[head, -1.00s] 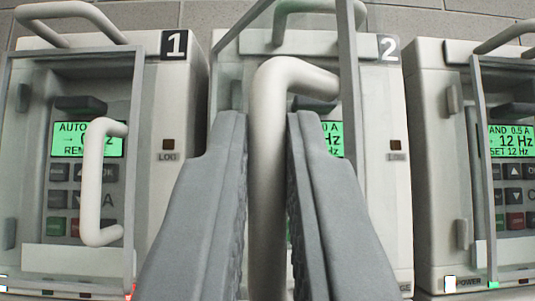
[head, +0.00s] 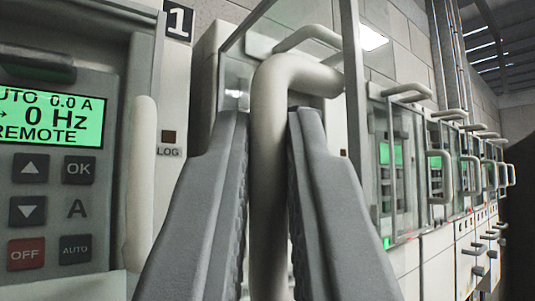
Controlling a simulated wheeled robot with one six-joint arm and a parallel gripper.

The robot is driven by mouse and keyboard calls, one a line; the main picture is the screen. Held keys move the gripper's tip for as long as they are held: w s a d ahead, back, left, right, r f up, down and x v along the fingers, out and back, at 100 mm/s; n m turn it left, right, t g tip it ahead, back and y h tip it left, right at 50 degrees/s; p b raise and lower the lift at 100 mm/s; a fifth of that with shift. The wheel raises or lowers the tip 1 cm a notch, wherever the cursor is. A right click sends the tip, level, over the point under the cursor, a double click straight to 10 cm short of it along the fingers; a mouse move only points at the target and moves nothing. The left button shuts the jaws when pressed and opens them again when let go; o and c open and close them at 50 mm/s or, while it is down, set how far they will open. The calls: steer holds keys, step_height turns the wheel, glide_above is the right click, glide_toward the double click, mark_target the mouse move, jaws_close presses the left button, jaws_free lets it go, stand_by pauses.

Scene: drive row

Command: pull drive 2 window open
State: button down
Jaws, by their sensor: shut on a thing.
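My gripper (head: 268,125) is shut on the white handle (head: 275,80) of the drive 2 window, with one grey finger on each side of its upright bar. The window's grey frame edge (head: 351,90) and clear glass rise behind the handle. The window stands out at an angle from the pale drive 2 housing (head: 208,75), so it is swung open. The fingers, handle and frame cover most of drive 2, and its number plate and display do not show.
Drive 1 (head: 60,180) is close at the left, with its green display, keys and white window handle (head: 141,185). Further drives with windows and handles (head: 434,177) recede along the wall at the right.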

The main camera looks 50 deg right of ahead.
steer(key=shift+w+a+f, duration=0.1)
steer(key=shift+w+a, duration=0.3)
stand_by(0.3)
steer(key=c, duration=1.5)
jaws_free()
steer(key=shift+w, duration=0.15)
steer(key=v, duration=1.7)
steer(key=shift+s+a+f, duration=0.1)
steer(key=shift+s+f, duration=0.05)
steer(key=shift+s, duration=0.05)
